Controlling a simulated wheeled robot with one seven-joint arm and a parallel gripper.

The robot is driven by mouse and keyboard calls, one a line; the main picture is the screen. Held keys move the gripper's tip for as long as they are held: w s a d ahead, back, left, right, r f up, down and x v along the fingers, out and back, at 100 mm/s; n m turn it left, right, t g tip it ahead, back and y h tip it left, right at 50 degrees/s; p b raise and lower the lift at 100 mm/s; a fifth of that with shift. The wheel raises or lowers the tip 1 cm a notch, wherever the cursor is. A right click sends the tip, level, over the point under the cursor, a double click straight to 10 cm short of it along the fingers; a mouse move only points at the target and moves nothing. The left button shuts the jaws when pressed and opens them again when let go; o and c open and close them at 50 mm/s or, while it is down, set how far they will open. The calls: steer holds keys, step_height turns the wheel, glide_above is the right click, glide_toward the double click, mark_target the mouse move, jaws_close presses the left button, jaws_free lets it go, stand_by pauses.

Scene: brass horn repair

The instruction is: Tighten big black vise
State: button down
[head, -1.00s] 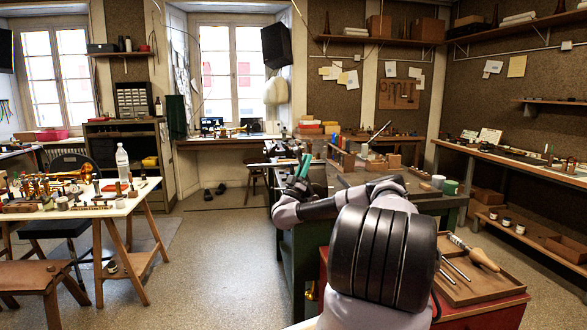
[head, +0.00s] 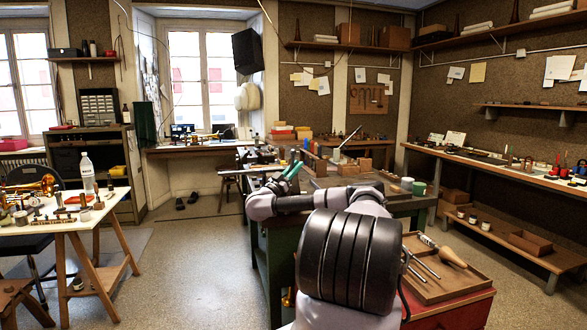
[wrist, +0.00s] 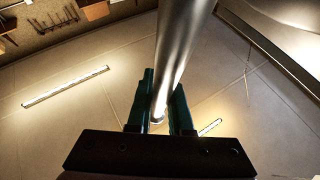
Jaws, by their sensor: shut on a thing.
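My gripper (head: 292,171), with green fingers, is at the left end of the green workbench (head: 284,255). In the wrist view its fingers (wrist: 160,100) are shut on a smooth silver metal bar (wrist: 182,45), probably the vise handle. The bar runs up out of the picture between the fingers. Dark metal parts that may be the big black vise (head: 262,168) show beside the gripper in the head view. They are small and partly hidden by my arm, so I cannot tell how far the jaws are closed.
A red cabinet (head: 462,318) with a wooden tool tray (head: 432,292) stands close at right. A white table (head: 60,222) with brass parts and a bottle (head: 87,172) is at left. Open floor (head: 190,260) lies between. A long side bench (head: 500,165) runs along the right wall.

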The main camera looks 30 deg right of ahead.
steer(key=shift+s+d+f, duration=0.1)
steer(key=shift+d+f, duration=0.05)
steer(key=shift+f, duration=0.1)
steer(key=c, duration=0.9)
jaws_free()
steer(key=shift+s, duration=0.1)
steer(key=shift+o, duration=0.3)
steer(key=shift+r, duration=0.15)
steer(key=v, duration=1.1)
